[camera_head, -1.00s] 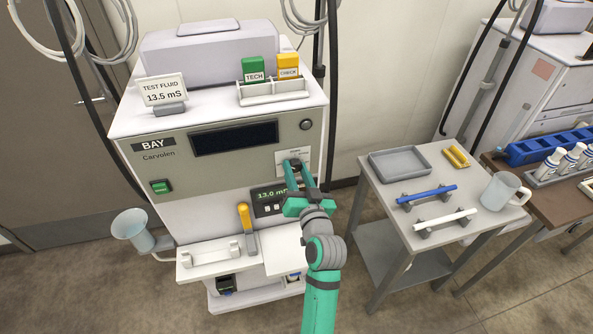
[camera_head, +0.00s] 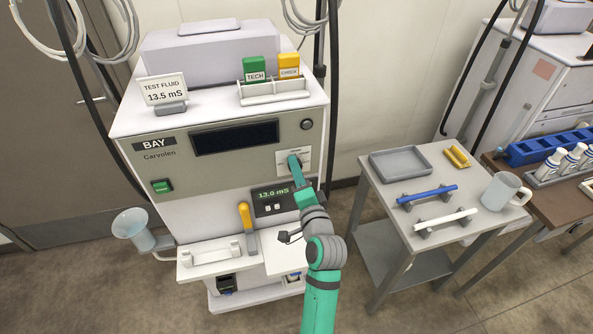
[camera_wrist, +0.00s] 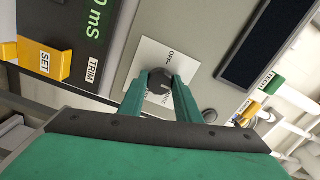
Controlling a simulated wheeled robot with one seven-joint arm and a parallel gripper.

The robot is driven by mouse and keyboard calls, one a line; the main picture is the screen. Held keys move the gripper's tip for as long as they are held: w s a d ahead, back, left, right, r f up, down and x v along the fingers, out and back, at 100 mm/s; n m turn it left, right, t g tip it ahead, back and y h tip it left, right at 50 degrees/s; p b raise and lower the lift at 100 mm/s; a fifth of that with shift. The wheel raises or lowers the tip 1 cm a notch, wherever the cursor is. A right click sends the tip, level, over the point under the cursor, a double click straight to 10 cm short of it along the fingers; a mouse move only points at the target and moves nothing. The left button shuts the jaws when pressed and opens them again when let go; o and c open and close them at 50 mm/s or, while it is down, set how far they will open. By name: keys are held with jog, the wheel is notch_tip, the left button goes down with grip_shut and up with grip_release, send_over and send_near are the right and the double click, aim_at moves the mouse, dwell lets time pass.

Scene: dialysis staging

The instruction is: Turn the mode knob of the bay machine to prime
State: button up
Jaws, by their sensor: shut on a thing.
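The bay machine (camera_head: 215,170) stands at the left centre in the head view, with a dark screen and a small display reading 13.0 mS. Its mode knob (camera_wrist: 160,82) is a dark round knob on a white label plate (camera_wrist: 178,55) in the wrist view; the word OFF shows on the plate and the other words are partly hidden. My gripper (camera_wrist: 160,88) is shut on the knob, with one green finger on each side of it. In the head view my gripper (camera_head: 294,160) reaches the plate and hides the knob.
A grey cart (camera_head: 375,185) with a tray, bars and a mug stands to the right. Bare floor lies between them.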

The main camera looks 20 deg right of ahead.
jog(key=shift+d+f+m, duration=0.1)
jog(key=shift+m, duration=0.8)
jog(key=o, duration=1.1)
jog(key=shift+w, duration=0.15)
jog(key=shift+c, duration=0.2)
jog(key=s, duration=1.1)
jog(key=shift+d+m, duration=0.15)
jog(key=shift+m, duration=0.15)
